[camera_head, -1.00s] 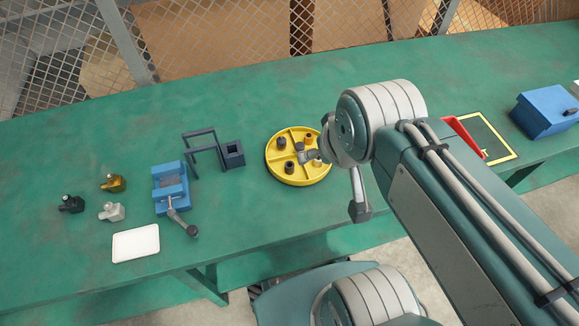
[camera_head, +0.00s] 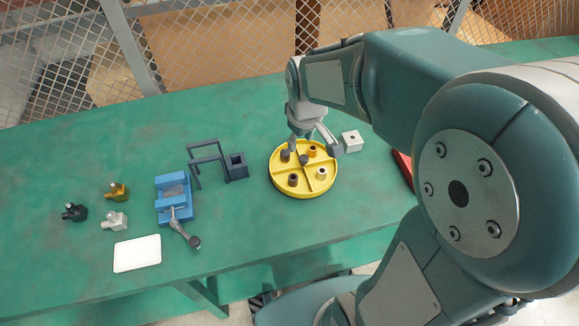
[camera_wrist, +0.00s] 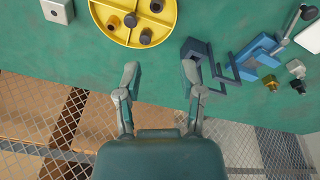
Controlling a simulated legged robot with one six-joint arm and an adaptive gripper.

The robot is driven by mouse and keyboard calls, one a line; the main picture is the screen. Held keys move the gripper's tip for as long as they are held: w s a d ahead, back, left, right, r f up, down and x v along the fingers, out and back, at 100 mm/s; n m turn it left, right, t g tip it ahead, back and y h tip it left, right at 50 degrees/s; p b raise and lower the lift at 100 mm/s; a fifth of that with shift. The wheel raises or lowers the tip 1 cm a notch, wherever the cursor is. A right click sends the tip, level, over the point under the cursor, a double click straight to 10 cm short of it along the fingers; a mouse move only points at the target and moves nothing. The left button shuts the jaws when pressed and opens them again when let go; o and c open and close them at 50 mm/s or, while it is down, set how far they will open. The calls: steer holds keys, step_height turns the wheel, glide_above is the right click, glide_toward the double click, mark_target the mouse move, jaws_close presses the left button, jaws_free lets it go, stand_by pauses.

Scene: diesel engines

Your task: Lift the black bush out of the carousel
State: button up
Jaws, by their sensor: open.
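The yellow carousel (camera_head: 303,193) is a round divided tray on the green bench, and it also shows at the top of the wrist view (camera_wrist: 95,30), partly cut off. Two dark bushes stand in its left compartments: one at the back left (camera_head: 285,155), one at the front left (camera_head: 293,180). I cannot tell surely which is the black one. My gripper (camera_head: 314,145) is open and empty at the carousel's back side, fingers pointing down (camera_wrist: 160,70).
A white block (camera_head: 351,141) stands right of the carousel. Left are a dark frame with a square socket (camera_head: 236,166), a blue vise (camera_head: 174,199), several small fittings (camera_head: 116,192) and a white tray (camera_head: 137,253). A mesh fence (camera_head: 220,50) runs behind the bench.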

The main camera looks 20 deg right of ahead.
mark_target(293, 177)
steer(key=w+f+n, duration=0.1)
steer(key=w+f, duration=0.1)
steer(key=f, duration=0.6)
steer(key=w+f+n+g, duration=0.1)
steer(key=w+f, duration=0.1)
steer(key=f, duration=0.6)
steer(key=w+f+g, duration=0.1)
steer(key=w+f, duration=0.1)
steer(key=f, duration=0.6)
steer(key=shift+d+n, duration=0.15)
steer(key=shift+n, duration=0.25)
steer(key=c, duration=0.6)
